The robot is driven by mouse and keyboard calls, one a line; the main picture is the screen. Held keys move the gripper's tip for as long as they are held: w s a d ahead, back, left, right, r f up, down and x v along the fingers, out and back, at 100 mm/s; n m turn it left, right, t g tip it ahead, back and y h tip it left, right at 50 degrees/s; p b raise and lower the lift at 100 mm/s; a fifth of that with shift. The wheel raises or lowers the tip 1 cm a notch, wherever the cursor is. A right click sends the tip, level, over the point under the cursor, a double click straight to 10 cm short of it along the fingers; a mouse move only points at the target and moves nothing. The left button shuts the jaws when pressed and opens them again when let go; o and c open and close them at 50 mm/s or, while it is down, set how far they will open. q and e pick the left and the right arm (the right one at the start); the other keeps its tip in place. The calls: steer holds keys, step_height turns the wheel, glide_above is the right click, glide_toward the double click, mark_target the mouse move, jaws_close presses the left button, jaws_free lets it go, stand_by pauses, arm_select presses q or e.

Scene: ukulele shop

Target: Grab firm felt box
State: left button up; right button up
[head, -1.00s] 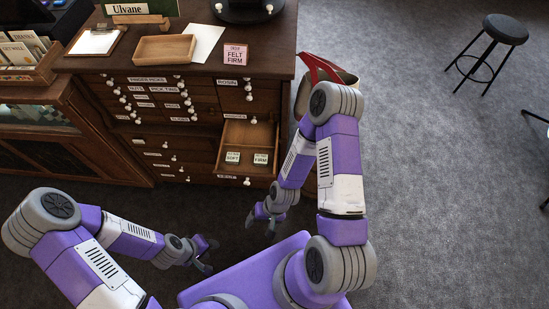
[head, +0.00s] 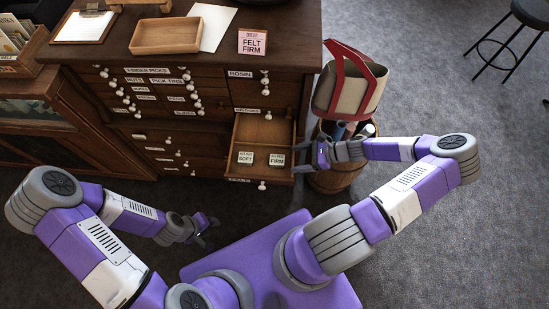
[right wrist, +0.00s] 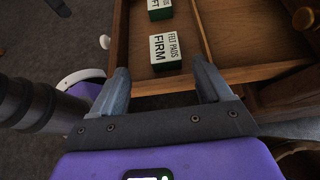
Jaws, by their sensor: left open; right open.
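The firm felt box (head: 276,160), small and green with a white "FIRM" label, lies in the open drawer (head: 262,133) at the right of the cabinet. It also shows in the right wrist view (right wrist: 166,50), just beyond the fingertips. A matching "SOFT" box (head: 246,158) lies to its left. My right gripper (head: 303,158) is open and empty at the drawer's right side, apart from the box; in the wrist view its fingers (right wrist: 163,80) point toward the box. My left gripper (head: 208,232) is open and empty, low in front of the cabinet.
A barrel (head: 337,177) with rolled items and a red-framed bag (head: 350,85) stand right of the cabinet, close to my right forearm. Carpet is clear in front.

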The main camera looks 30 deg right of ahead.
mark_target(279, 160)
steer(key=b+x, duration=0.1)
steer(key=x, duration=0.2)
steer(key=b+x, duration=0.1)
steer(key=x, duration=0.3)
steer(key=shift+w, duration=0.45)
steer(key=shift+c, duration=0.4)
steer(key=shift+d, duration=0.1)
steer(key=c, duration=0.9)
